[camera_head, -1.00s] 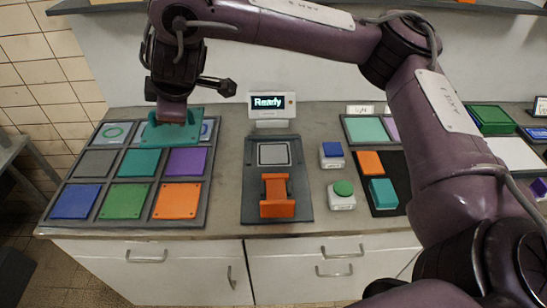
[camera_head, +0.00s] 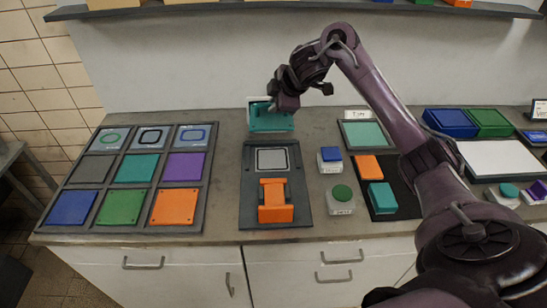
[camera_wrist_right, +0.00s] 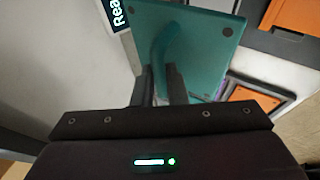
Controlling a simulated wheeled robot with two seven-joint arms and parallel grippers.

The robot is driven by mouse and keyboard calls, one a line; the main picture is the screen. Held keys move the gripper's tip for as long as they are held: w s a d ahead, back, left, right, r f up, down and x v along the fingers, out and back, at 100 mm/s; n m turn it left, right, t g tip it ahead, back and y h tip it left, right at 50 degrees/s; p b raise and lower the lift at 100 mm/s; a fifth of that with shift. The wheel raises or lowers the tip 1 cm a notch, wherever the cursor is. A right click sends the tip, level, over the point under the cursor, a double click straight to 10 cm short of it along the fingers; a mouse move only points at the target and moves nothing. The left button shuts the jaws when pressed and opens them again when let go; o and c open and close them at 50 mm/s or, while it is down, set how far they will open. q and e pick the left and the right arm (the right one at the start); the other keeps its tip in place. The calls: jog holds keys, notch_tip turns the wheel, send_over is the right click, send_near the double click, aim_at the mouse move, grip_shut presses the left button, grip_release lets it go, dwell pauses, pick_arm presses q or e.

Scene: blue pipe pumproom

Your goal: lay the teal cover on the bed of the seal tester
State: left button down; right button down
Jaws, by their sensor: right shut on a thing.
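My right gripper (camera_head: 274,104) is shut on the teal cover (camera_head: 268,121) and holds it up in front of the tester's display, behind the bed. In the right wrist view my fingers (camera_wrist_right: 160,88) grip the handle of the cover (camera_wrist_right: 200,45), a flat plate with dark dots at its corners. The seal tester (camera_head: 250,215) is a dark base with a light grey square bed (camera_head: 271,159). The bed is bare, and an orange clamp (camera_head: 275,206) stands in front of it. The display is mostly hidden by the cover. My left gripper is not in view.
A dark rack (camera_head: 58,226) on the left holds coloured plates and ring seals. Right of the tester are a blue button (camera_head: 331,155) and a green button (camera_head: 341,193). Beyond them is a black mat (camera_head: 404,202) with orange and teal blocks. A shelf runs above.

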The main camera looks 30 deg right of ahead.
jog(key=shift+w+f+p, duration=0.1)
jog(key=shift+f+p, duration=0.3)
jog(key=shift+f, duration=8.15)
jog(key=shift+a+f, duration=0.1)
jog(key=shift+f, duration=0.05)
jog(key=c, duration=1.5)
grip_release()
jog(key=shift+o, duration=0.2)
jog(key=shift+r, duration=0.25)
jog(key=b+v, duration=0.1)
jog(key=v, duration=1.1)
